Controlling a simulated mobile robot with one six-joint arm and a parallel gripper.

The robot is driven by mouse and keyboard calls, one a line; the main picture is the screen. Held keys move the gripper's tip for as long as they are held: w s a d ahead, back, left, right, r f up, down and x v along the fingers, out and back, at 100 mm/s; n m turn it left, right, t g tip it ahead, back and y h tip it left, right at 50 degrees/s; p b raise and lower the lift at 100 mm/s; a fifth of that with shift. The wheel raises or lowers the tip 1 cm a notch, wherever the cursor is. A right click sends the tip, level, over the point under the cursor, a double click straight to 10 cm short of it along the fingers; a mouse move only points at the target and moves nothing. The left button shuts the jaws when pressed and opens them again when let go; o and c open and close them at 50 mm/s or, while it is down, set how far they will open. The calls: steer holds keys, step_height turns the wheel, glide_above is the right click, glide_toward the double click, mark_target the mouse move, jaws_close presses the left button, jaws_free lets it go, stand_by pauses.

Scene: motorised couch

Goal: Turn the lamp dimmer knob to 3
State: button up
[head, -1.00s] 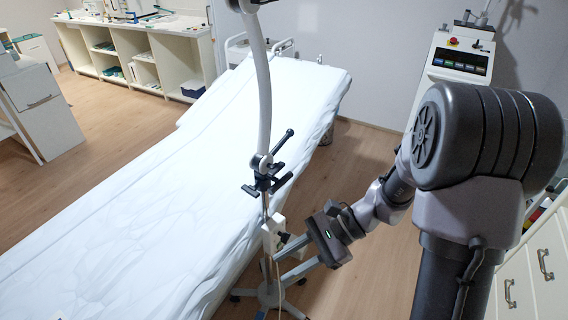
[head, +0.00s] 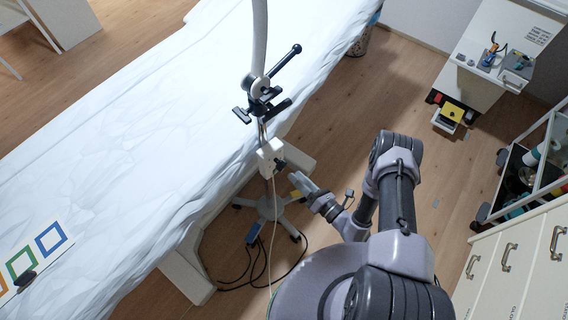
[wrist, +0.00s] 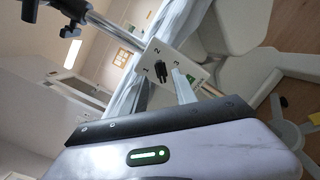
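The lamp dimmer is a small white box (head: 270,157) on the lamp stand's pole, beside the couch. In the wrist view its white plate (wrist: 176,62) carries the marks 1, 2 and 3 around a black knob (wrist: 160,74). The knob seems to point near the 2, but its exact setting is hard to read. My gripper (head: 300,184) is just below and right of the box in the head view. In the wrist view a pale finger (wrist: 183,88) reaches close to the plate, beside the knob. I cannot tell whether it touches. The finger gap is not clear.
The white-sheeted couch (head: 130,130) lies left of the stand. The stand's wheeled base (head: 272,208) and loose cables are on the floor. A black clamp handle (head: 284,60) juts out above the box. A drawer cabinet (head: 515,260) stands right; open floor lies between.

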mark_target(283, 162)
steer(key=b+x, duration=0.1)
steer(key=x, duration=0.6)
steer(key=shift+w+a, duration=0.2)
steer(key=shift+w, duration=0.1)
jaws_close()
